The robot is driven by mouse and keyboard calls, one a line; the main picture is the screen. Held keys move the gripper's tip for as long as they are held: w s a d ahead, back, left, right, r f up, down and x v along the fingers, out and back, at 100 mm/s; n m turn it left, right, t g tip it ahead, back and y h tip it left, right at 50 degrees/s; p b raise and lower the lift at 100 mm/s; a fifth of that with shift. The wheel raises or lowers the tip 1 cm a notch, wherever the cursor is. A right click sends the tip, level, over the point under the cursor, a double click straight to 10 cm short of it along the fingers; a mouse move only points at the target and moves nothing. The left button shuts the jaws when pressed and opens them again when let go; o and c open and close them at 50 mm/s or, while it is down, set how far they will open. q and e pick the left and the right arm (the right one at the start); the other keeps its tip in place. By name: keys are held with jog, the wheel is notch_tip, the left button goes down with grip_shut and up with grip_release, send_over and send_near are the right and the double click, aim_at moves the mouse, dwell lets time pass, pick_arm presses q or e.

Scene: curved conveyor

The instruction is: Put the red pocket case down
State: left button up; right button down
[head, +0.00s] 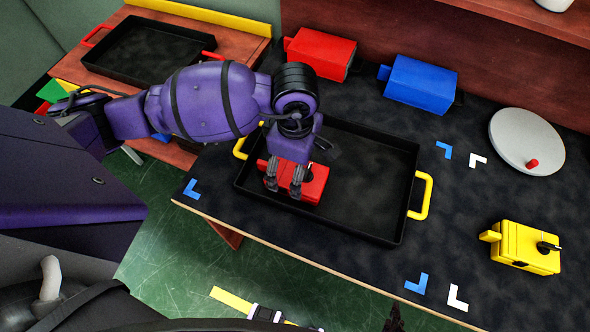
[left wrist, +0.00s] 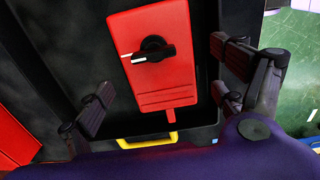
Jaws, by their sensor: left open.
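The red pocket case (head: 316,184) lies flat in the left part of the black tray with yellow handles (head: 398,226). In the left wrist view the case (left wrist: 152,75) shows a black knob and ribbed lines near one end. My left gripper (head: 284,186) is open over the case. In the left wrist view its fingers (left wrist: 160,105) stand on both sides of the case, with gaps visible. A dark tip at the bottom edge of the head view looks like my right gripper (head: 394,320); its jaws cannot be made out.
A red box (head: 320,52) and a blue box (head: 421,84) stand along the back. A yellow case (head: 528,247) and a white round plate (head: 527,138) are at the right. Blue and white corner marks lie on the dark table. Another black tray (head: 150,50) is at the upper left.

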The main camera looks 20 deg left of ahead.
pick_arm(q)
notch_tip(320, 180, up, 9)
jog(key=shift+f, duration=0.2)
